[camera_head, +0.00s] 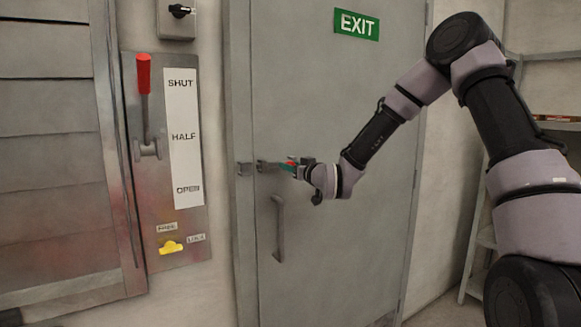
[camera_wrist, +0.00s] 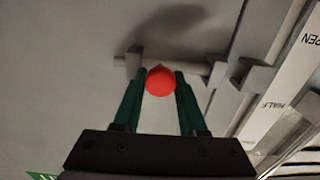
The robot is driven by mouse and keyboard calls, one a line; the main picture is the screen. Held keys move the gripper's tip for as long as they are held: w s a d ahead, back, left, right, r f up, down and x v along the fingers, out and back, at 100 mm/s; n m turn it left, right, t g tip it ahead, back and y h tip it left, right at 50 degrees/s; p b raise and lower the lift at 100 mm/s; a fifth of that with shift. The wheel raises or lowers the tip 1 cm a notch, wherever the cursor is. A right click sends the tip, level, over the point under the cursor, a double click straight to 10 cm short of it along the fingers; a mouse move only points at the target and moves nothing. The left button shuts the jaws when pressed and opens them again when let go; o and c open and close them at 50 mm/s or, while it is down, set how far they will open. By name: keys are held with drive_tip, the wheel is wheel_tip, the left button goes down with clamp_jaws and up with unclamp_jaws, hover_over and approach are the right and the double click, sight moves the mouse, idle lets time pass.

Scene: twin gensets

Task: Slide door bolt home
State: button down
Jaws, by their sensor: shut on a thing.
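The door bolt (camera_head: 268,166) is a grey bar lying level across the left side of the grey door (camera_head: 340,120). In the wrist view the bolt bar (camera_wrist: 190,67) runs through a bracket, toward the keeper block (camera_wrist: 226,88) at the frame. The keeper also shows in the head view (camera_head: 244,169). The bolt's red knob (camera_wrist: 160,80) sits between my green fingertips. My gripper (camera_head: 292,165) is shut on this knob at the door. In the wrist view the fingers (camera_wrist: 160,84) flank the knob on both sides. Whether the bar's tip is inside the keeper is not clear.
A pull handle (camera_head: 279,228) hangs just below the bolt. A shelf (camera_head: 485,237) stands at the right. The door's lower part is clear.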

idle(0.6)
drive_tip(key=shift+s+a, duration=0.55)
drive_tip(key=shift+a, duration=0.3)
drive_tip(key=shift+s+a, duration=0.6)
drive_tip(key=shift+a, duration=0.2)
drive_tip(key=shift+s+a, duration=0.55)
drive_tip(key=shift+a, duration=0.3)
drive_tip(key=shift+c, duration=2.4)
unclamp_jaws()
drive_tip(key=shift+a, duration=0.1)
approach(268, 165)
drive_tip(key=v, duration=0.5)
drive_tip(key=shift+w, duration=0.1)
